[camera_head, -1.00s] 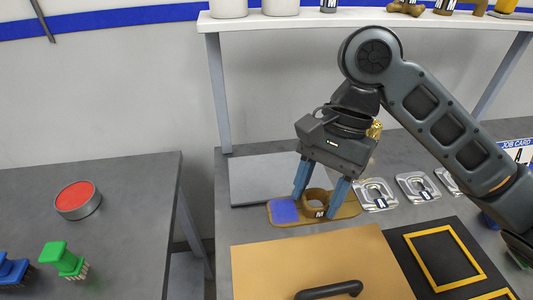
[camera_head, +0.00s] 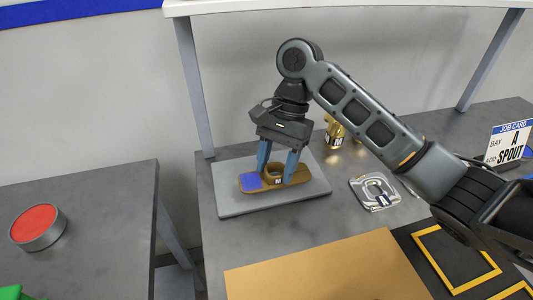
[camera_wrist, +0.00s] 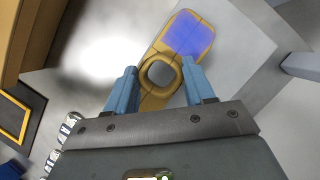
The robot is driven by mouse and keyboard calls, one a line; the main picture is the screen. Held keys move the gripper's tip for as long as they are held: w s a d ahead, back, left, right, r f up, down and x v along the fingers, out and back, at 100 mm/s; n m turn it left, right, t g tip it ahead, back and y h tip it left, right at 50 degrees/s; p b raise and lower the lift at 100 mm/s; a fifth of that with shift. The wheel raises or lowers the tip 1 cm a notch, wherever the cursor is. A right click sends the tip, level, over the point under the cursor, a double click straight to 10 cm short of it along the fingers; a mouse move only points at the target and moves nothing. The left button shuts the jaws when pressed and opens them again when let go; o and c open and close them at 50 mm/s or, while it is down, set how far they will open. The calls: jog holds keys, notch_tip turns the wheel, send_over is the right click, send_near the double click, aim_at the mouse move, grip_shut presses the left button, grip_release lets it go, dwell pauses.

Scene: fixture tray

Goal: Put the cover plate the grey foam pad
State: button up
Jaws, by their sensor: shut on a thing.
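The cover plate (camera_head: 297,177) is a long brown-gold plate with a raised ring, a blue-purple patch at one end and an "M" label. My gripper (camera_head: 277,170) is shut on its ring, with a blue finger on each side. The plate is level over the middle of the grey foam pad (camera_head: 232,205), a flat light grey slab on the table. I cannot tell whether the plate touches the pad or is slightly above it. In the wrist view the plate (camera_wrist: 178,28) lies between the fingers (camera_wrist: 160,90), its patch pointing away.
A brown board (camera_head: 320,272) lies in front of the pad. To the right are a silver labelled plate (camera_head: 374,192), a brass part (camera_head: 335,130), yellow frames on black (camera_head: 455,258) and a job card (camera_head: 508,144). A red-topped round button (camera_head: 37,225) is on the left table.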

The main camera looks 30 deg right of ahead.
jog(key=w, duration=0.2)
jog(key=w+d, duration=0.1)
jog(key=w, duration=0.4)
jog(key=shift+w+d, duration=0.1)
jog(key=shift+d, duration=0.15)
jog(key=shift+f, duration=1.75)
jog(key=shift+f, duration=0.1)
jog(key=o, duration=1.3)
jog(key=v, duration=0.7)
jog(key=shift+r+b, duration=0.3)
jog(key=shift+w+d, duration=0.15)
